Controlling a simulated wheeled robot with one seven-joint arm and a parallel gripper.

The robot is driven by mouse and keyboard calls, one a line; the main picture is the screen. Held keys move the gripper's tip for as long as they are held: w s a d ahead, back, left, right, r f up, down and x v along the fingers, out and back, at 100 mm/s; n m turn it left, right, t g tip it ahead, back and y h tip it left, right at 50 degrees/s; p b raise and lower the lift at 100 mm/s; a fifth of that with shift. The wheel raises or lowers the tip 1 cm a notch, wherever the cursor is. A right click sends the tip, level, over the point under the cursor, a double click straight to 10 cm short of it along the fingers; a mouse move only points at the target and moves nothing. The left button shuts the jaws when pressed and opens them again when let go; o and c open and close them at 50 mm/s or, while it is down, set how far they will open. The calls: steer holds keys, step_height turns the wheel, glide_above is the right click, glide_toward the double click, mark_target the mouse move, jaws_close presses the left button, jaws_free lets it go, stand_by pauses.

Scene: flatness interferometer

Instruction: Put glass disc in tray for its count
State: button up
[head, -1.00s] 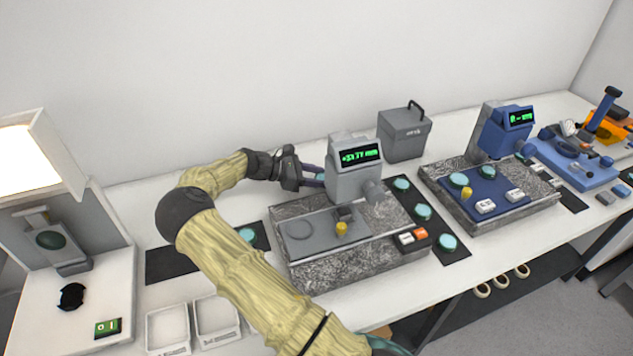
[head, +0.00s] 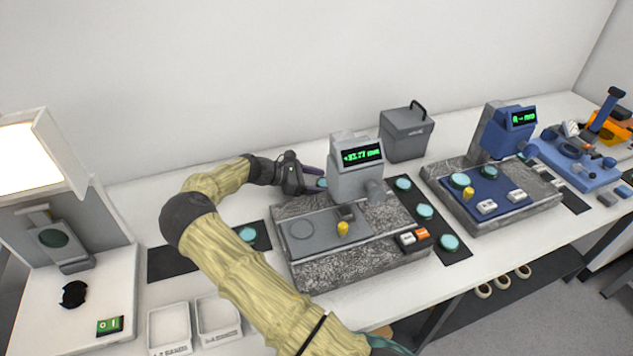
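Several teal glass discs are in the head view: one on the dark mat left of the grey gauge (head: 247,234), others on the mat right of it (head: 403,184), (head: 424,211), (head: 449,243). Another disc (head: 322,183) shows partly behind the grey gauge's left side. My gripper (head: 311,184) is beside this disc, fingers pointing right. The gauge hides part of that spot, so I cannot tell whether the fingers touch or grip it. Two white trays (head: 151,331), (head: 240,321) stand at the front left. Their front labels are too small to read.
The grey gauge (head: 357,176) stands on a speckled stone base (head: 345,262) with a lit green readout. A blue gauge (head: 494,132) stands to its right. A grey lidded box (head: 406,136) is behind. A lamp unit (head: 62,170) is at the left. My arm crosses the middle.

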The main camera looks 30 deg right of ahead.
steer(key=b+v, duration=0.1)
steer(key=v, duration=1.1)
steer(key=shift+s, duration=0.1)
